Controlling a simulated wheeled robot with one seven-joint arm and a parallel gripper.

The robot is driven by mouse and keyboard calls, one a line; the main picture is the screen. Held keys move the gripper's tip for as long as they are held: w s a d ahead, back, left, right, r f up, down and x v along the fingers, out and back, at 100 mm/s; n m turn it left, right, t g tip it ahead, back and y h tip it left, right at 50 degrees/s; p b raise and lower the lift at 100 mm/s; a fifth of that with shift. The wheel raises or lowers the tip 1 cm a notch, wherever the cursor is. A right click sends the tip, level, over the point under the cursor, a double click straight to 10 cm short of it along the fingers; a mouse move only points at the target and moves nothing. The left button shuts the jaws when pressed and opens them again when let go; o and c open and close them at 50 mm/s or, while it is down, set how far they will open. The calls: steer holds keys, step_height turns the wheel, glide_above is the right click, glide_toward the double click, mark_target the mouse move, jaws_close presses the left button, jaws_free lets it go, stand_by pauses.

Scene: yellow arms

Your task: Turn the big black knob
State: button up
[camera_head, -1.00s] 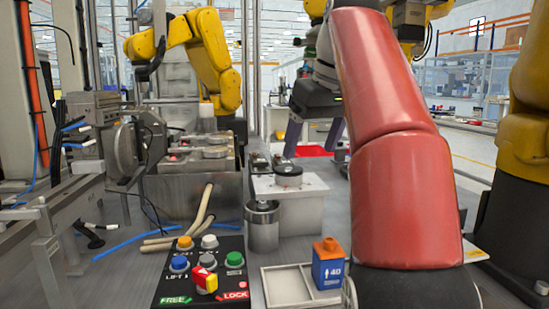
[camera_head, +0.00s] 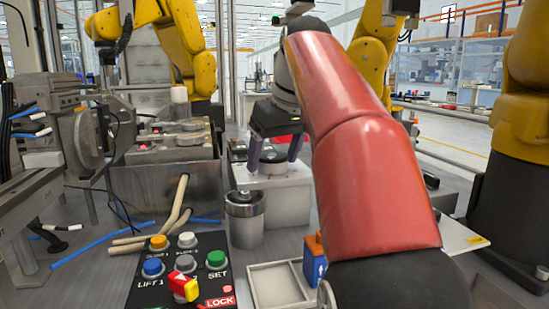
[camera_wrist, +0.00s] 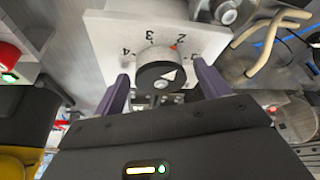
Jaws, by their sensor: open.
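The big black knob (camera_wrist: 161,78) sits on a pale plate (camera_wrist: 112,38) marked with numbers around it. Its white triangle points up and right in the wrist view, toward the side with a small red mark near the 2. In the head view the knob (camera_head: 272,162) is on top of a white block (camera_head: 278,188), partly behind my fingers. My gripper (camera_wrist: 162,88) is open, with one purple finger on each side of the knob. I cannot tell whether the fingers touch it.
A metal cylinder (camera_head: 245,218) stands in front of the white block. A button panel (camera_head: 190,268) with a red and yellow switch (camera_head: 183,286), a grey tray (camera_head: 277,286) and a blue-orange box (camera_head: 314,262) are nearer. Yellow robot arms stand behind and at right.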

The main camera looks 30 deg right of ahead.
steer(key=c, duration=1)
steer(key=shift+o, duration=0.2)
steer(key=shift+a, duration=0.1)
steer(key=m+h+p, duration=0.1)
steer(key=m, duration=0.2)
steer(key=shift+a, duration=0.1)
steer(key=m+h, duration=0.1)
steer(key=m, duration=0.2)
steer(key=m+h, duration=0.1)
steer(key=m, duration=0.2)
steer(key=shift+w+a+g, duration=0.1)
steer(key=shift+g, duration=0.2)
steer(key=o, duration=1)
steer(key=shift+c, duration=0.2)
